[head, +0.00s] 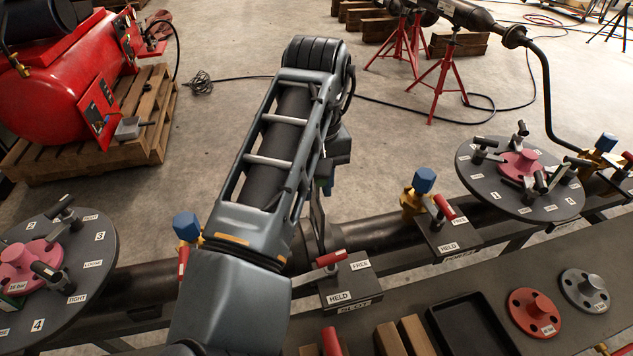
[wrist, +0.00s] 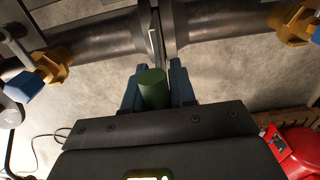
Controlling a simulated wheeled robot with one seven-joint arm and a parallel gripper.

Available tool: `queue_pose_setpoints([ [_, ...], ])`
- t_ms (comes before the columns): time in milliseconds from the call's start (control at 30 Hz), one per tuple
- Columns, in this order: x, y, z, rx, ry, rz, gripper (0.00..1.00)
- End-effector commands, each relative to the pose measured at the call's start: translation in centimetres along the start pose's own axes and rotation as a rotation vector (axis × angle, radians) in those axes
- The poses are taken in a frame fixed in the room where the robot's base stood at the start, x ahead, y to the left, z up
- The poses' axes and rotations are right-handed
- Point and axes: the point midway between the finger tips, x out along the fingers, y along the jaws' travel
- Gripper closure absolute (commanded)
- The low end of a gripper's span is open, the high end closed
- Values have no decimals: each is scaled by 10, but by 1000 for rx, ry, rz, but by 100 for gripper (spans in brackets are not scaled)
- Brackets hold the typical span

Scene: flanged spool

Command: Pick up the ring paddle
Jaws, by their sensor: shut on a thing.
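My gripper (wrist: 158,92) is shut on an upright-looking green handle (wrist: 153,88), which I take to be the ring paddle's grip, between its two blue fingers in the wrist view. Beyond the handle, a thin plate edge (wrist: 155,38) shows in the narrow gap between two dark flanges; I cannot tell how far it sits inside the gap. In the head view my arm hides most of this, and only a bit of a blue finger and the thin plates at the pipe (head: 317,220) show. The paddle's ring is not visible.
A second lever (head: 445,207) stands farther right. Round discs with clamps (head: 487,185) flank the pipe. A bench with a black tray (head: 470,325) is in front. A red tank (head: 65,80) stands left.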

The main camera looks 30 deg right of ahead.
Motion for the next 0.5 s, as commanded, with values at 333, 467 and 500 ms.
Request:
queue_pose_setpoints([
  [333, -42, 1, 0, 1, 1, 1, 100],
  [467, -54, 0, 0, 1, 1, 0, 100],
  [500, -58, 0, 0, 1, 1, 0, 100],
])
